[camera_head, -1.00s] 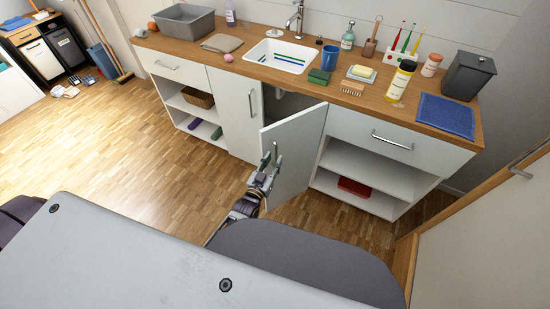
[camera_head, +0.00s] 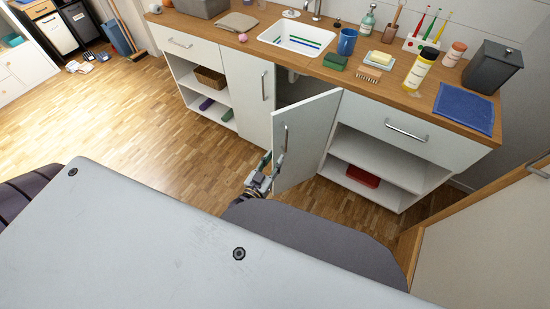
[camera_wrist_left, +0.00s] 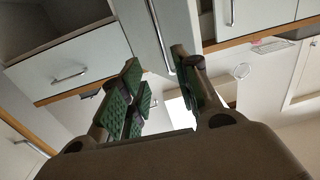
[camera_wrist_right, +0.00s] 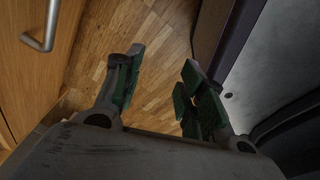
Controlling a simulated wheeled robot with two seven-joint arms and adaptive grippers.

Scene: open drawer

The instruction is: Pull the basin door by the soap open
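The basin door (camera_head: 305,140) by the soap is the right door under the sink basin (camera_head: 298,38), and it stands partly open, swung out toward me. Its upright metal handle (camera_head: 285,138) is near its free edge. My left gripper (camera_head: 264,172) is at the lower end of that handle, on the door's outer side. In the left wrist view the fingers (camera_wrist_left: 162,92) are apart, with a handle bar (camera_wrist_left: 163,40) reaching toward the gap between them; contact is not clear. My right gripper (camera_wrist_right: 162,85) is open and empty above the wood floor. The soap (camera_head: 381,58) lies on the counter.
The closed left basin door (camera_head: 247,95) is beside the opening. Open shelves (camera_head: 375,165) stand right of the open door. A wooden-edged cabinet (camera_head: 490,240) is at the lower right.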

